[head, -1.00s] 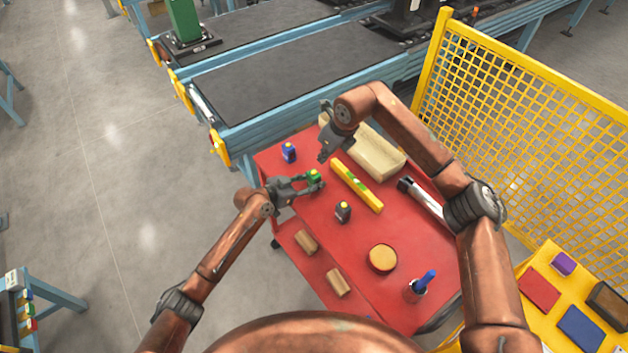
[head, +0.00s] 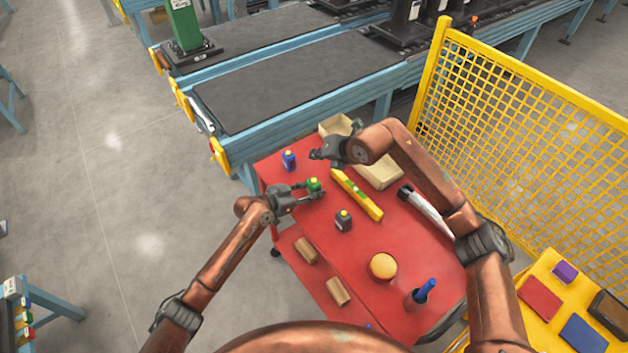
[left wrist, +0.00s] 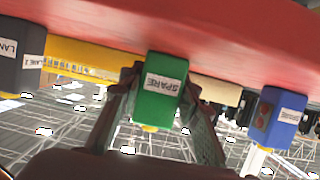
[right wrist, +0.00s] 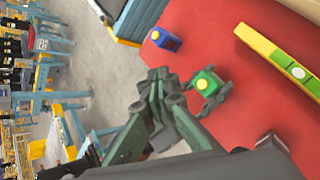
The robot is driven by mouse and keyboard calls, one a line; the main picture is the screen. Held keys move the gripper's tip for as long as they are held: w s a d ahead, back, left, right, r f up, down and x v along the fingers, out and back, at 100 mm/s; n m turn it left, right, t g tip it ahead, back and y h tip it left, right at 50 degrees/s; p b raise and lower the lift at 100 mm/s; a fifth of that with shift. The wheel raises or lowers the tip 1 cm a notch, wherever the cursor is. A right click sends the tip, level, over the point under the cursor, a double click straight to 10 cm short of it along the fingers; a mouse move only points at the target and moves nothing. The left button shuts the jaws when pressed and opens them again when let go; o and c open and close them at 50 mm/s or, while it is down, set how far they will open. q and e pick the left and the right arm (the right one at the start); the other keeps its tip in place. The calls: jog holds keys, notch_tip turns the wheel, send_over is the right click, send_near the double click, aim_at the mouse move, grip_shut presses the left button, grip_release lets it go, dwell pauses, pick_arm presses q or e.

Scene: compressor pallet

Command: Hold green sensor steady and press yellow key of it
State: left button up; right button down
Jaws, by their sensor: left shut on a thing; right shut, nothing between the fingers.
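The green sensor (head: 314,185) stands on the red cart top with its yellow key on top. My left gripper (head: 308,192) is shut around its sides. In the left wrist view the sensor (left wrist: 160,100) appears upside down between the fingers, labelled SPARE, with the yellow key (left wrist: 150,128) at its lower end. My right gripper (head: 316,155) is shut and empty, above the cart and behind the sensor in the head view. In the right wrist view its closed tips (right wrist: 163,78) appear just left of the sensor (right wrist: 208,83), whose yellow key (right wrist: 202,84) is uncovered.
A blue sensor (head: 289,160) and a dark grey one (head: 344,220) stand nearby on the cart (head: 345,270). A yellow level (head: 357,194) lies to the right, with a beige bin (head: 380,172) behind. A conveyor (head: 300,75) and yellow mesh fence (head: 530,130) border the cart.

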aim_at(316, 182)
jog(key=shift+f, duration=0.1)
jog(key=shift+f, duration=4.3)
jog(key=shift+f, duration=0.4)
jog(key=shift+f, duration=0.5)
jog(key=shift+r, duration=0.9)
jog(key=shift+r, duration=0.1)
